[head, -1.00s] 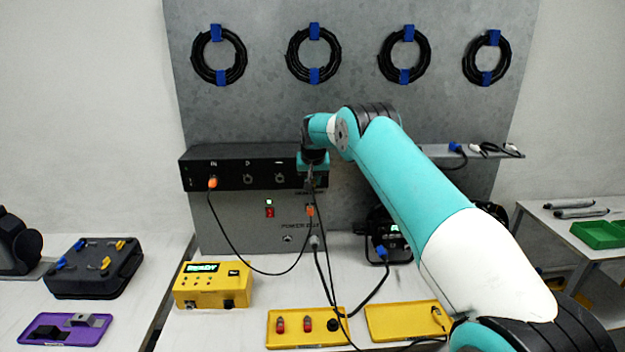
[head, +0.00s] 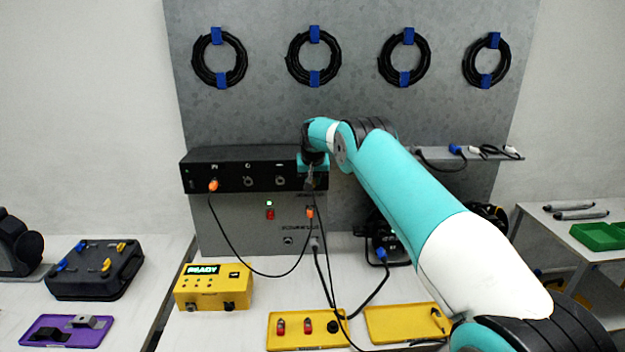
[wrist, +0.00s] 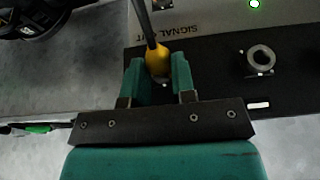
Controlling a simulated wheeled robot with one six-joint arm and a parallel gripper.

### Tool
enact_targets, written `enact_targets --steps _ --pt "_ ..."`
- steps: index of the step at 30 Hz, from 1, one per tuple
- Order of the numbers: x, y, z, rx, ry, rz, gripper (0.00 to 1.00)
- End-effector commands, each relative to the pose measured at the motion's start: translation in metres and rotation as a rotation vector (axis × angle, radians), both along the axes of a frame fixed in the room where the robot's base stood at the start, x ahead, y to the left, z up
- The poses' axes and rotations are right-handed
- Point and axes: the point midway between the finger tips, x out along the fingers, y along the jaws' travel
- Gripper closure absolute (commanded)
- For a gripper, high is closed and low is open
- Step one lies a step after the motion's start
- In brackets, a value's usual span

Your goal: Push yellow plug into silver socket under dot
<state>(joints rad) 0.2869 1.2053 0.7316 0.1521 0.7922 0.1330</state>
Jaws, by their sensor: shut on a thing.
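My gripper (wrist: 160,80) is shut on the yellow plug (wrist: 156,61), between its teal fingers in the wrist view. A dark cable runs away from the plug. In the head view my gripper (head: 311,180) is at the right end of the black panel (head: 226,178), with the cable hanging below. A silver socket (wrist: 259,61) shows right of the gripper in the wrist view, with a white dash mark beside it. The dot and the socket directly at the plug are hidden by my gripper. I cannot tell whether the plug is inside a socket.
An orange plug (head: 213,185) sits in the left of the panel, its cable looping to another orange plug (head: 309,212) on the grey box. A yellow meter (head: 213,287) and yellow trays (head: 402,322) lie on the table below. A shelf (head: 470,152) projects at the right.

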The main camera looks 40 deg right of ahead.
Motion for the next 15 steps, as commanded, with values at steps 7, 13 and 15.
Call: enact_targets --steps 7,13,15 --pt "0.0008 -0.0004 0.0005 -0.001 -0.002 0.000 0.66" --pt "0.0007 -0.0003 0.0002 -0.001 -0.001 0.000 0.46" --pt "0.0007 -0.0003 0.0002 -0.001 -0.001 0.000 0.46"
